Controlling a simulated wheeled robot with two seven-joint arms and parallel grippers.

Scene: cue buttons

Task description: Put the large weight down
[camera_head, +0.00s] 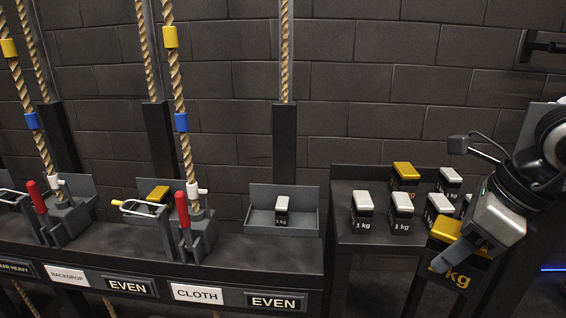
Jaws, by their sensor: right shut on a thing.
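My right gripper (468,240) comes in from the right and is shut on a large gold-topped black weight (452,268). Its gold "kg" label is partly covered by a finger. The weight shows in front of the right end of the weight shelf (348,240); whether it touches the shelf edge I cannot tell. Another gold-topped weight (405,176) stands at the back of that shelf. Silver-topped 1 kg weights (362,209) stand around it, some partly hidden by my right gripper. My left gripper is not in view.
A tray (262,222) on the rail holds one small silver-topped weight (282,210). A gold-topped weight (158,193) sits in a tray further left. Red-handled levers (183,215), ropes (172,80) and signs reading "EVEN" (274,302) and "CLOTH" (197,294) line the left.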

